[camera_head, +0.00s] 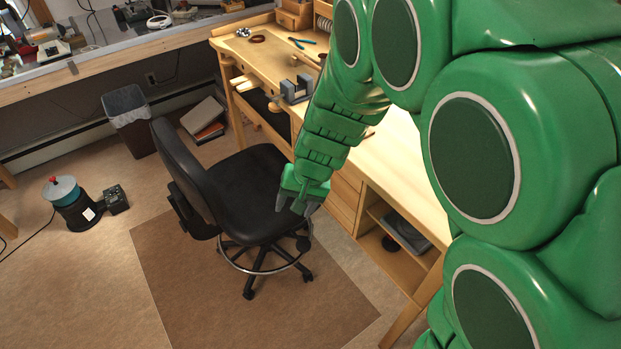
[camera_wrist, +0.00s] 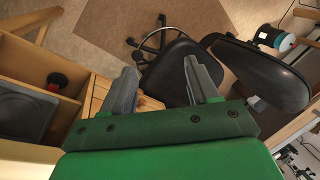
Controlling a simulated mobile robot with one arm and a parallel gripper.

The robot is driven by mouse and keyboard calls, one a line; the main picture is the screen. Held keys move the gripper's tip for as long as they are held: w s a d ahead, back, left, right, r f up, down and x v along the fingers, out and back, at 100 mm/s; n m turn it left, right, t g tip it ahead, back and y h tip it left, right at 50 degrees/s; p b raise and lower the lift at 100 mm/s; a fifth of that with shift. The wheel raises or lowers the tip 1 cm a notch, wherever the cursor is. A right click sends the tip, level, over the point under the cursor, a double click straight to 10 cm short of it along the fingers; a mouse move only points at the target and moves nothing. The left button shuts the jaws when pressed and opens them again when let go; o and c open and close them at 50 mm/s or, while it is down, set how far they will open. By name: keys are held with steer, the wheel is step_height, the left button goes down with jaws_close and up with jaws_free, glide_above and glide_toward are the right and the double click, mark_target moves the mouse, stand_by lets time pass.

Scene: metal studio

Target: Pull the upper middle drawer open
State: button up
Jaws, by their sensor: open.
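The wooden desk (camera_head: 408,180) runs along the right side of the head view, partly hidden by my green arm. Pale wooden drawer fronts (camera_head: 345,192) show beneath its top, just right of my gripper (camera_head: 297,206). I cannot tell which front is the upper middle drawer, and I see no drawer clearly pulled out. My gripper points down beside the drawer fronts, near the chair seat. In the wrist view my gripper (camera_wrist: 161,82) is open, with nothing between its two grey fingers. A strip of wooden front (camera_wrist: 94,97) shows left of the left finger.
A black office chair (camera_head: 262,185) stands close by my gripper, on a brown mat (camera_head: 190,290). Open desk shelves (camera_head: 385,245) lie right of the drawers. A waste bin (camera_head: 130,125) and a blue-topped canister (camera_head: 70,205) stand further left. The front floor is clear.

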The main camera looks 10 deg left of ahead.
steer(key=w+a+f+t+h, duration=0.1)
steer(key=a+f, duration=0.6)
steer(key=f, duration=0.4)
steer(key=w+a+f+m+t+h, duration=0.1)
steer(key=a+f+t, duration=0.1)
steer(key=a+f, duration=0.6)
steer(key=w+a+f+t+h, duration=0.1)
steer(key=a+f, duration=0.4)
steer(key=f, duration=0.8)
steer(key=w+d+m+t+h, duration=0.1)
steer(key=w+t, duration=0.1)
steer(key=w, duration=0.2)
steer(key=w+d+m+t+h, duration=0.1)
steer(key=w+d+t+h, duration=0.1)
steer(key=w, duration=0.3)
steer(key=w+d+f+m+t+h, duration=0.1)
steer(key=w+d+m+t+h, duration=0.1)
steer(key=w+t, duration=0.2)
steer(key=shift+w, duration=0.65)
steer(key=w+d+r+m+t+h, duration=0.2)
steer(key=w+d+r+h, duration=0.1)
steer(key=d+r+h, duration=0.2)
steer(key=w+d+r+m+t+h, duration=0.2)
steer(key=d+r+h, duration=0.4)
steer(key=d+r, duration=0.3)
steer(key=shift+w+d+r+m, duration=0.2)
steer(key=shift+w+m, duration=0.5)
steer(key=shift+w, duration=0.6)
